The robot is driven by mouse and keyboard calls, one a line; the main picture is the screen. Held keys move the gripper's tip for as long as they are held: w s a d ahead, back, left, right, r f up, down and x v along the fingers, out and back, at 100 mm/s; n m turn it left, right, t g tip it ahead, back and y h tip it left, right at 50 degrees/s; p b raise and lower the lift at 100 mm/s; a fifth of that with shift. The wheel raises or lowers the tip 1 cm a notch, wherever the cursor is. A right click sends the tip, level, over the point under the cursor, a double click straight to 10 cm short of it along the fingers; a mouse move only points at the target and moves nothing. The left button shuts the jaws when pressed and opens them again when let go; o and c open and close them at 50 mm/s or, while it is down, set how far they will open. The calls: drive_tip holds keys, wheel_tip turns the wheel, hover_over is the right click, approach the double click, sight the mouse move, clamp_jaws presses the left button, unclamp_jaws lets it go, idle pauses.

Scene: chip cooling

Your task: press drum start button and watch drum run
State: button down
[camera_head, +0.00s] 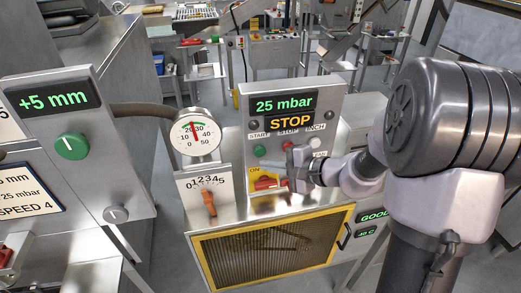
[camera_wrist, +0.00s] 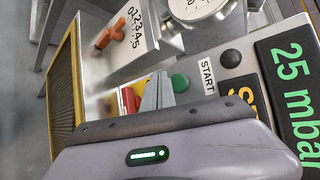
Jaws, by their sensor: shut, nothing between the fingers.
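The drum control panel (camera_head: 335,100) shows "25 mbar" and "STOP" in the head view. Its green START button (camera_head: 260,150) sits under the START label, left of a red button (camera_head: 287,146) and a pale INCH button (camera_head: 315,143). My gripper (camera_head: 291,163) is shut and empty, in front of the panel, a little below and right of the green button. In the wrist view the shut fingers (camera_wrist: 157,88) appear beside the green button (camera_wrist: 180,83); I cannot tell whether they touch anything. The display (camera_wrist: 290,75) is partly cut off there.
A red-and-yellow switch (camera_head: 264,183) sits just below the buttons. A dial gauge (camera_head: 196,135) and an orange lever (camera_head: 209,203) on a numbered plate stand left. A yellow-framed mesh (camera_head: 270,255) is below. Another panel (camera_head: 75,140) with a green knob stands far left.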

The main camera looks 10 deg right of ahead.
sight(256, 156)
drive_tip(key=shift+w, duration=0.9)
drive_tip(key=shift+w+f+b, duration=0.15)
drive_tip(key=shift+b, duration=0.2)
idle(1.1)
drive_tip(key=shift+w, duration=0.25)
drive_tip(key=shift+w+b, duration=0.4)
drive_tip(key=shift+w, duration=0.1)
idle(0.8)
drive_tip(key=shift+s, duration=0.1)
drive_tip(key=shift+s+b, duration=0.6)
drive_tip(key=shift+s, duration=0.2)
